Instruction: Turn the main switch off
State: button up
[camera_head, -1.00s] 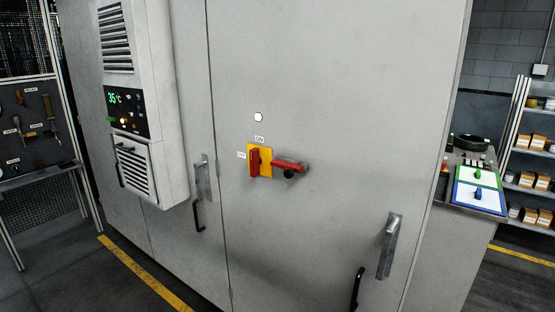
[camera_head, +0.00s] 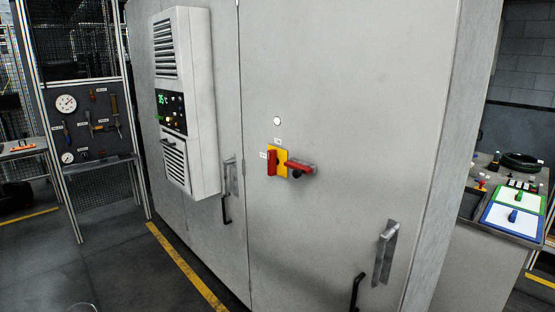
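The main switch is a red upright handle (camera_head: 272,162) on a yellow plate (camera_head: 283,153), mounted on the front of a tall grey cabinet (camera_head: 340,80). A small label sits above the plate and another to its left; they are too small to read now. The handle stands vertical, in line with the upper label. Just right of it is a second red handle (camera_head: 299,165), lying nearly level, with a grey end and a dark round part below. A white round lamp or button (camera_head: 277,121) is above. My gripper is not in view.
A cooling unit (camera_head: 188,100) with a green display juts from the cabinet's left door. Door handles (camera_head: 385,252) stick out lower down. A tool board (camera_head: 90,115) stands left, a control desk (camera_head: 515,210) right.

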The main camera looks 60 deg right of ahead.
aim_at(272, 161)
jog(key=u, duration=0.1)
jog(key=i, duration=0.95)
jog(key=z, duration=0.1)
